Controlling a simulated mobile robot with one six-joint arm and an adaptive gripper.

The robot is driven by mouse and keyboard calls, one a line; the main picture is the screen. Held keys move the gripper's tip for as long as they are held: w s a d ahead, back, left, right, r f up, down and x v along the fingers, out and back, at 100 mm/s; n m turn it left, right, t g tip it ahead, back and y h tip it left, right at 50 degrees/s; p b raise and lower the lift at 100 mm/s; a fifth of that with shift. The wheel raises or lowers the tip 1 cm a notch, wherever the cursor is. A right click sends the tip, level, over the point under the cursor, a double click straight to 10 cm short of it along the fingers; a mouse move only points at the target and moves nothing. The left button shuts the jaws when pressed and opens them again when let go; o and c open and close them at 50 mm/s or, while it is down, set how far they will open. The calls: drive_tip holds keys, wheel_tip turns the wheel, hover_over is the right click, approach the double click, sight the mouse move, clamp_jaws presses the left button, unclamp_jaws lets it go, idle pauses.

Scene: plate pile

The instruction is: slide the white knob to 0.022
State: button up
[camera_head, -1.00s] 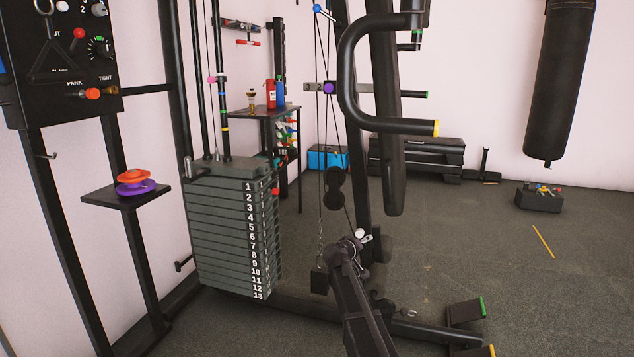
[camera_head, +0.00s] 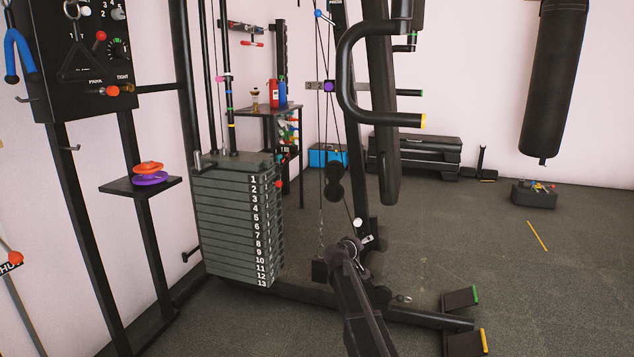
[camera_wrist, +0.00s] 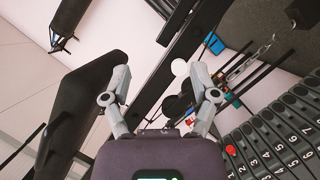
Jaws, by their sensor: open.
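A white round knob (camera_head: 357,222) shows low on the machine's frame in the head view, just above my gripper (camera_head: 352,243). In the wrist view a white knob (camera_wrist: 179,67) shows beyond and between my open fingers (camera_wrist: 160,78), nearer the right one. The fingers look empty, with the knob apart from them. Another white knob (camera_head: 117,13) sits high on the black panel (camera_head: 75,70) at the upper left. I cannot tell from its look which one slides.
The numbered weight stack (camera_head: 228,225) stands left of my arm. A black handlebar (camera_head: 352,85) and upright pad (camera_head: 385,150) rise above it. A small shelf (camera_head: 118,187) holds orange and purple discs. Open floor (camera_head: 440,240) lies to the right.

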drive_tip(key=s+d+r+m+g+y+p, duration=0.1)
drive_tip(key=s+d+r+m+g+p, duration=0.2)
drive_tip(key=s+r+p, duration=0.95)
drive_tip(key=s+d+r+g+y+p, duration=0.1)
drive_tip(key=s+d+r+g+p, duration=0.25)
drive_tip(key=s+r+p, duration=0.9)
drive_tip(key=s+a+r+g+y+p, duration=0.2)
drive_tip(key=s+r+p, duration=0.5)
drive_tip(key=p, duration=0.7)
drive_tip(key=s+a+r+g+y+p, duration=0.3)
drive_tip(key=s+r+p, duration=0.4)
drive_tip(key=s+p, duration=0.4)
drive_tip(key=y+p, duration=0.1)
drive_tip(key=p, duration=0.2)
drive_tip(key=shift+s+a+r+g, duration=0.2)
drive_tip(key=shift+g, duration=0.15)
drive_tip(key=shift+c, duration=1.4)
